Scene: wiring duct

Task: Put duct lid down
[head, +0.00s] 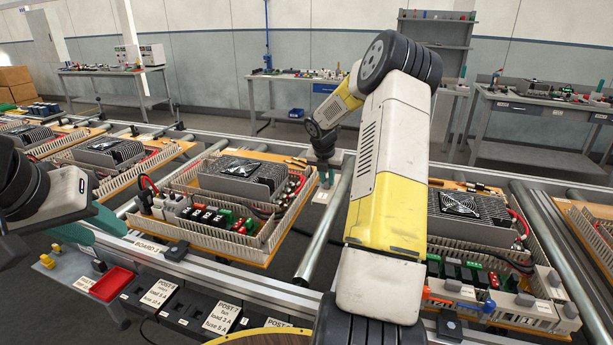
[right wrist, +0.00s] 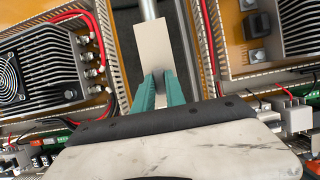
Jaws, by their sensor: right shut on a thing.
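My right gripper (head: 325,181) points down over the gap between the middle board and the right board. In the right wrist view its teal fingers (right wrist: 158,92) are shut on a pale flat strip, which looks like the duct lid (right wrist: 148,48). The strip sticks out beyond the fingertips, over a dark gap and near a metal roller. In the head view only a small pale part of the lid (head: 321,197) shows below the fingers. My left gripper (head: 88,230) is at the left edge, over the front rail; its teal fingers are partly hidden and its opening is unclear.
The middle board (head: 222,252) carries slotted ducts, a fan unit (head: 243,176) and terminals. A similar board (head: 500,312) is at right, partly hidden by my right arm. A red tray (head: 111,284) and label cards (head: 220,313) are along the front. Conveyor rollers (head: 321,235) lie between boards.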

